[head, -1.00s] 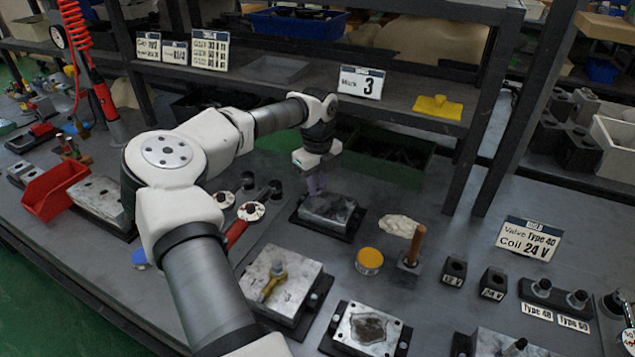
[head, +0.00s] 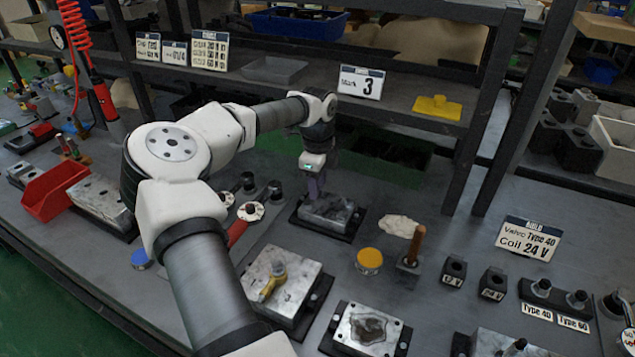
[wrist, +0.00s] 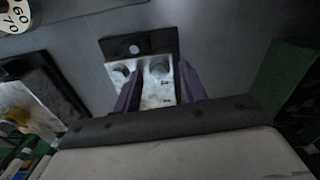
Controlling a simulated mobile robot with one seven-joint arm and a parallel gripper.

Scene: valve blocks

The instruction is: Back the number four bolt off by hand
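A silvery metal valve block (head: 326,212) sits on a dark base plate in the middle of the bench. My gripper (head: 316,192) points down over this block, its purple fingertips close to the top face. In the wrist view the two fingers (wrist: 158,84) stand apart, with the block (wrist: 146,76) showing between and beyond them. Two dark round recesses show on its top face, and a pale round spot shows on the dark plate beyond it. I cannot make out a number four mark or tell which bolt is number four. I cannot tell whether the fingers touch anything.
A yellow-lidded jar (head: 369,260) and a wooden-handled tool (head: 414,245) stand right of the block. A block with a brass fitting (head: 277,275) is nearer. A sign reading 3 (head: 361,82) stands on the shelf edge behind my arm.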

